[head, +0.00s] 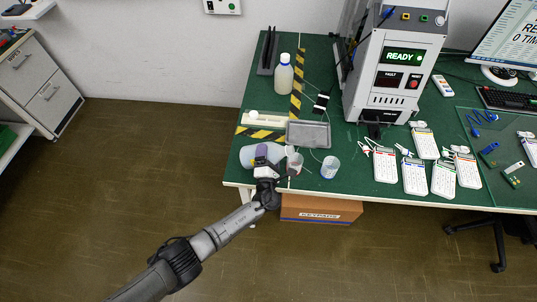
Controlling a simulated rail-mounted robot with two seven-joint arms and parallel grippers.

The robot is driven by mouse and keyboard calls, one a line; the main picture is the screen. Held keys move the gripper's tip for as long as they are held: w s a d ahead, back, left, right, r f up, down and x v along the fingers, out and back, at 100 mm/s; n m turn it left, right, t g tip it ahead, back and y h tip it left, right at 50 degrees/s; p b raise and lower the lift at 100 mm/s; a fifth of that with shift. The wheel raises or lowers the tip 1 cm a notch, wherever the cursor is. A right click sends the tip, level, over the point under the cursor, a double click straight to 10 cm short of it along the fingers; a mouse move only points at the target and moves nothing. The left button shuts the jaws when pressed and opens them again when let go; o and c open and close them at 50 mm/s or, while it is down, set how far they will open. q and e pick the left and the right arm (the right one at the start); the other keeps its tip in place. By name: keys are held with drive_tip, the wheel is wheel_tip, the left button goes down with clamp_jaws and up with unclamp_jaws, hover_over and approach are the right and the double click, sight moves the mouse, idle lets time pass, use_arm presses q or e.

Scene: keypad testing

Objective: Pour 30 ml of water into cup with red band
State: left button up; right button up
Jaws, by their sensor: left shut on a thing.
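My left gripper (265,166) is at the front left edge of the green table, shut on a pale, translucent bottle (247,156). The bottle is tipped onto its side, and its right end points toward a clear cup with a red band (295,165). The gripper covers part of the bottle, so its mouth and any stream of water cannot be made out. The red-band cup stands upright just right of the gripper; its fill level is too small to tell. My right gripper is not in view.
A cup with a blue band (330,168) stands to the right. A grey tray (309,134) lies behind the cups. A tester showing READY (402,70) and several white keypads (415,177) occupy the right.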

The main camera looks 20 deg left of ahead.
use_arm(q)
drive_tip(key=shift+a+f+m, duration=0.15)
drive_tip(key=shift+f+m, duration=0.15)
drive_tip(key=shift+m, duration=0.7)
idle(0.8)
drive_tip(key=shift+r+m+t+h+p, duration=0.3)
drive_tip(key=shift+r+m+h+p, duration=0.4)
drive_tip(key=shift+r+m+p, duration=0.8)
idle(2.4)
drive_tip(key=shift+f+p, duration=0.35)
drive_tip(key=shift+p, duration=0.2)
idle(1.0)
